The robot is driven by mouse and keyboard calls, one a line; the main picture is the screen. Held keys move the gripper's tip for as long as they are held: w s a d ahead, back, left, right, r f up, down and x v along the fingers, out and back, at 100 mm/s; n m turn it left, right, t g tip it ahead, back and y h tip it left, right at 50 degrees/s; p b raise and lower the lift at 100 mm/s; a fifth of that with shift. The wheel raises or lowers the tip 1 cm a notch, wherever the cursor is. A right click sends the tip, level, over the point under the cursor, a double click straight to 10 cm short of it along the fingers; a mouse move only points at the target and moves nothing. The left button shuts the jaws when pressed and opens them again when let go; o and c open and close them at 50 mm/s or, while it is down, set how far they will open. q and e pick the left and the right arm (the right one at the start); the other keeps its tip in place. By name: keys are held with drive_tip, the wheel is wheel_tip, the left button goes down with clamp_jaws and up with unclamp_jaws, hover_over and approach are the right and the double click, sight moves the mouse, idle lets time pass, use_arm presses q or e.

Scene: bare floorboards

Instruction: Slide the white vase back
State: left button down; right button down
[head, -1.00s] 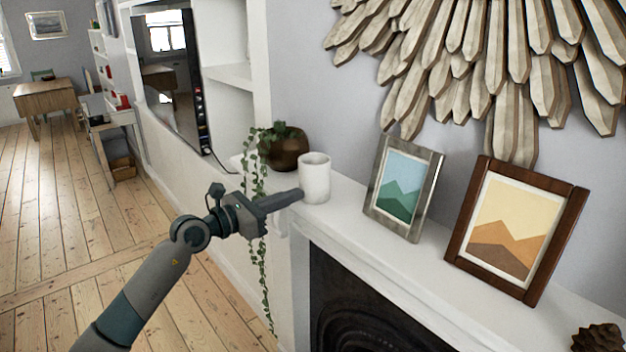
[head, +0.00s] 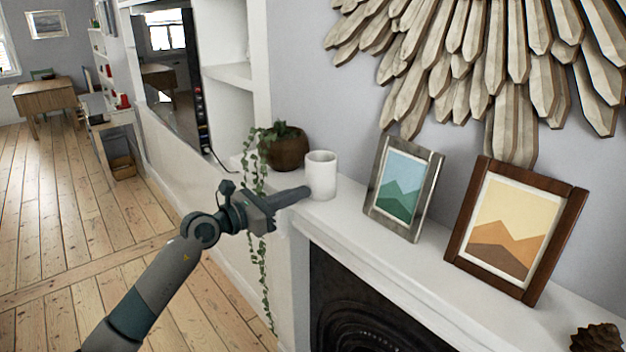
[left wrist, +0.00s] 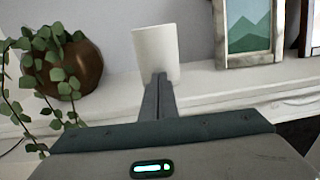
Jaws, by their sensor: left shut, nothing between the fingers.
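The white vase (head: 321,176), a plain cylinder, stands upright on the white mantel shelf (head: 372,238), between the potted plant and the grey-framed picture. My left gripper (head: 306,191) comes in from the left with its fingers shut and empty. Its tips are at the vase's lower front side. In the left wrist view the vase (left wrist: 156,54) stands straight ahead and the shut fingertips (left wrist: 158,76) overlap its lower part. They look to be touching it or very close. My right gripper is not in view.
A trailing plant in a brown pot (head: 286,152) stands left of the vase, its vines hanging over the shelf edge. A grey-framed picture (head: 404,188) and a brown-framed picture (head: 516,229) lean to the right. A pine cone (head: 597,338) lies at the far right.

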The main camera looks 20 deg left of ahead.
sight(311, 199)
use_arm(q)
drive_tip(key=shift+x, duration=2.15)
drive_tip(key=shift+s+a, duration=0.1)
drive_tip(key=b+v, duration=0.1)
drive_tip(key=v, duration=1.1)
drive_tip(key=shift+s+a, duration=0.2)
drive_tip(key=shift+s, duration=0.15)
